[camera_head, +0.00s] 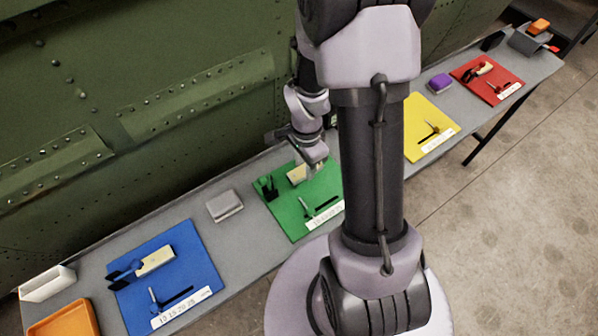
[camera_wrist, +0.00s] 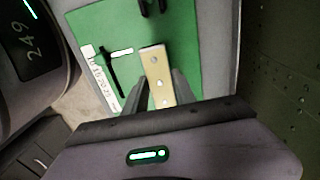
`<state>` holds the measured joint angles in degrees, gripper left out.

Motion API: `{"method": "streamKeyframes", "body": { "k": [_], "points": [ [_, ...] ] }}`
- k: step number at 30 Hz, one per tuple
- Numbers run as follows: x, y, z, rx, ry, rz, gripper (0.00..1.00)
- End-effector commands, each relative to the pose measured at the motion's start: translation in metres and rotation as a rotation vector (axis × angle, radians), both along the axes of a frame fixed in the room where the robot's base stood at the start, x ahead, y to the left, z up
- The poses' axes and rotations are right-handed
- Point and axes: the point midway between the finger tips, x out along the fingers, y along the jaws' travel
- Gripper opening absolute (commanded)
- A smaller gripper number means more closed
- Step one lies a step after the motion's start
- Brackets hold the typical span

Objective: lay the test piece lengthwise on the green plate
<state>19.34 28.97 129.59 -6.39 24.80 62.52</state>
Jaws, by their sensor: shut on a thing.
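The test piece is a cream bar with a few round fastener heads (camera_wrist: 153,62), and its pale top also shows in the head view (camera_head: 297,175). My gripper (camera_wrist: 163,88) is shut on its near end; in the head view, my gripper (camera_head: 314,166) is over the far right part of the green plate (camera_head: 283,212). The bar is over the green plate (camera_wrist: 180,28), its long side roughly in line with the plate's dark strip (camera_wrist: 107,68). I cannot tell whether it touches the plate. The fingers hide part of the bar.
Dark upright posts (camera_head: 268,188) stand on the green plate's left. A grey block (camera_head: 224,205) lies between it and the blue plate (camera_head: 205,262). A yellow plate (camera_head: 416,148) and a red plate (camera_head: 508,78) lie right. The riveted green fuselage (camera_head: 120,90) rises behind the table.

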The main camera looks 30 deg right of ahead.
Motion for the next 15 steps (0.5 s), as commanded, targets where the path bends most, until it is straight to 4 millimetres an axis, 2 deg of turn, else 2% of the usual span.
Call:
{"method": "streamKeyframes", "body": {
  "k": [4,6,8,15],
  "points": [
    [0.014,0.011,-0.005,0.000,0.001,0.002,0.00],
    [0.011,0.010,-0.026,0.001,0.004,-0.001,0.00],
    [0.012,0.010,-0.037,0.001,0.003,-0.001,0.00],
    [0.012,0.009,-0.036,0.000,0.000,-0.001,0.00]
  ]
}}
